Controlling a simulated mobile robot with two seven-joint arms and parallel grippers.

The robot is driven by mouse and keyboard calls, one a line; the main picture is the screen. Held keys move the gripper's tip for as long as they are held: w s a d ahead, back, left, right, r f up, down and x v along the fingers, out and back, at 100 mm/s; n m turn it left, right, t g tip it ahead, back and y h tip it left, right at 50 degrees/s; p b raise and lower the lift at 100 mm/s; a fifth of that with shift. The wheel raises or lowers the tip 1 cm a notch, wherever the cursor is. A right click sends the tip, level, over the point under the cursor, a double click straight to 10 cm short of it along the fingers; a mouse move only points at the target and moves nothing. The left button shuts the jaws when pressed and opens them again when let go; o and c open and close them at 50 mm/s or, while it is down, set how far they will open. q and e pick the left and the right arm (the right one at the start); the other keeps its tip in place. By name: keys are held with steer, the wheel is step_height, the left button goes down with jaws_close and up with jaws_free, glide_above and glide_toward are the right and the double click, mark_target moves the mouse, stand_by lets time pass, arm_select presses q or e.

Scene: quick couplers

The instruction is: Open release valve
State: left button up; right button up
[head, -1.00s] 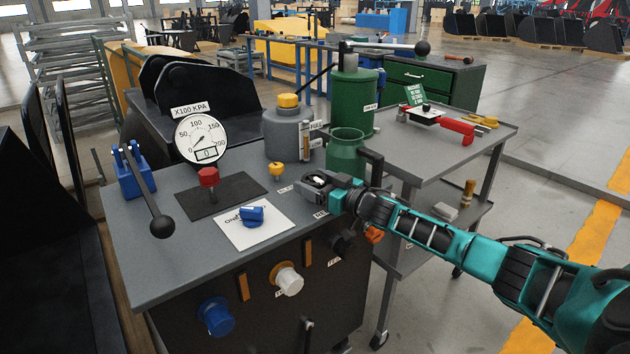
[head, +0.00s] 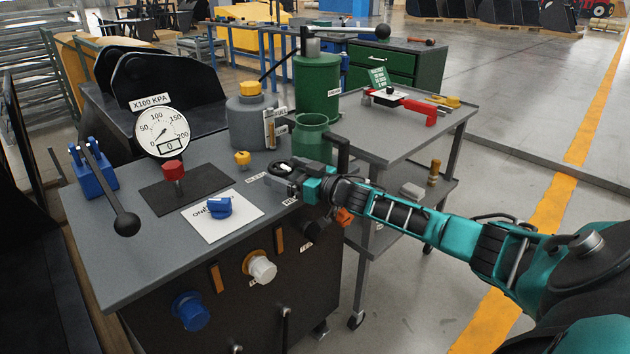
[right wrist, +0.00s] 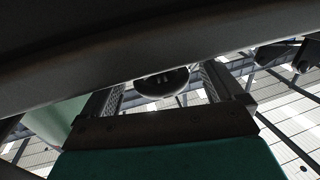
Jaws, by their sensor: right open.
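My right gripper (head: 284,176) is open at the right edge of the grey bench top, beside the green cup-like vessel (head: 311,138). A partly hidden label starting "RE" (head: 289,200) lies just below the gripper. No release valve can be clearly made out there; the gripper covers that spot. In the right wrist view a dark rounded piece (right wrist: 160,84) shows between two ridged fingers. I cannot tell whether it is the valve or whether the fingers touch it. My left gripper is not in view.
The bench (head: 130,255) carries a gauge (head: 162,132) reading about 0, a red knob (head: 173,170), a blue knob (head: 219,207) on a white card and a black-balled lever (head: 126,222). A grey side table (head: 420,135) stands right. Open floor lies beyond it.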

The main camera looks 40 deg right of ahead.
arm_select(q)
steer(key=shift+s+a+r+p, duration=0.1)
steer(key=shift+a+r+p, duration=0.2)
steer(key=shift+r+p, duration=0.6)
arm_select(e)
steer(key=v, duration=1.1)
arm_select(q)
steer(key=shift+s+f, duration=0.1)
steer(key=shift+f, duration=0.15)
arm_select(e)
steer(key=shift+a, duration=0.1)
